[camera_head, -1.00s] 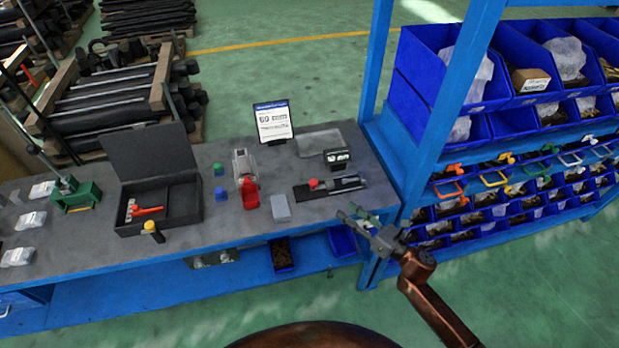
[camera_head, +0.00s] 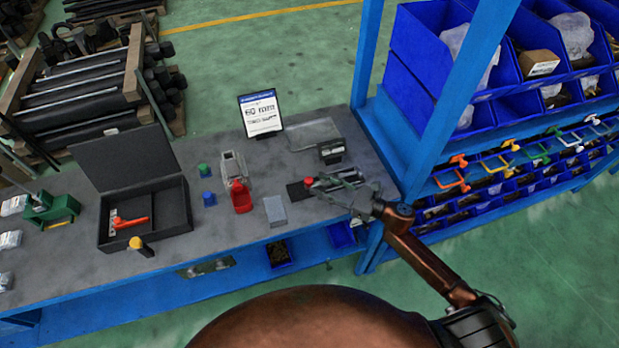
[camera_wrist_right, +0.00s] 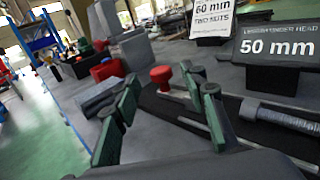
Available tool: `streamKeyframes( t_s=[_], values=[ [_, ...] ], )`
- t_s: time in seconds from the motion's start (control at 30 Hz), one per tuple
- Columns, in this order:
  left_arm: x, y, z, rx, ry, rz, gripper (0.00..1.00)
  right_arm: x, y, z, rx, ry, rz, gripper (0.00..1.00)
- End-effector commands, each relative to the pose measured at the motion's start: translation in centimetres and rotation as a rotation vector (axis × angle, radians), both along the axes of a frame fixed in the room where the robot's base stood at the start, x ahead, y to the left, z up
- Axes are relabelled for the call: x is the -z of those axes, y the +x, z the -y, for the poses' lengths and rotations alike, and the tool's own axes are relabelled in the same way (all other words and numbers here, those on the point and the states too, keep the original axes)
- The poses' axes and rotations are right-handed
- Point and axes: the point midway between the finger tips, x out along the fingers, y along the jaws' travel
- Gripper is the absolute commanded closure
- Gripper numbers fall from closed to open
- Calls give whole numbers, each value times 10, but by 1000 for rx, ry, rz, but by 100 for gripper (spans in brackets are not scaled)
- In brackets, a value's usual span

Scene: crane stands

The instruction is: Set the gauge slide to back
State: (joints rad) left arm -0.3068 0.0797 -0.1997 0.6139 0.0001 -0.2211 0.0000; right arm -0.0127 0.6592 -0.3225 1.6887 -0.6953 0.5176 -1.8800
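The gauge is a dark base on the bench with a red knob (camera_head: 308,182) at its left part, and the knob also shows in the right wrist view (camera_wrist_right: 162,75). My right gripper (camera_head: 322,184) reaches over the gauge from the right and hides much of it. In the right wrist view my right gripper (camera_wrist_right: 160,92) is open, its green fingers apart, with the knob in the gap between them, near the tips. I cannot tell if they touch it. A bolt (camera_wrist_right: 285,119) lies along the gauge. My left gripper is not in view.
A small "50 mm" display (camera_head: 331,151) stands behind the gauge, and a sign card (camera_head: 261,113) farther back. A grey block (camera_head: 275,210) and a red-fronted container (camera_head: 238,184) are to the left. A blue rack post (camera_head: 450,110) stands at the right.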

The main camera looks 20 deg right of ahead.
Motion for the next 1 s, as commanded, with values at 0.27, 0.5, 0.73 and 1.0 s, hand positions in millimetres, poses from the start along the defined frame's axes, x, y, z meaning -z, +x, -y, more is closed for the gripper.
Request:
streamKeyframes(
  t_s=[0.27,0.5,0.73,1.0],
  values=[
    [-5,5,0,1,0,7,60,-1,27,-28,1,1,1,61],
    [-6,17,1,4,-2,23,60,0,32,-34,3,1,-1,61],
    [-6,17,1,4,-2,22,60,0,31,-33,4,1,-1,66],
    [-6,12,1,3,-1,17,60,0,31,-32,4,1,-1,84]
  ],
)
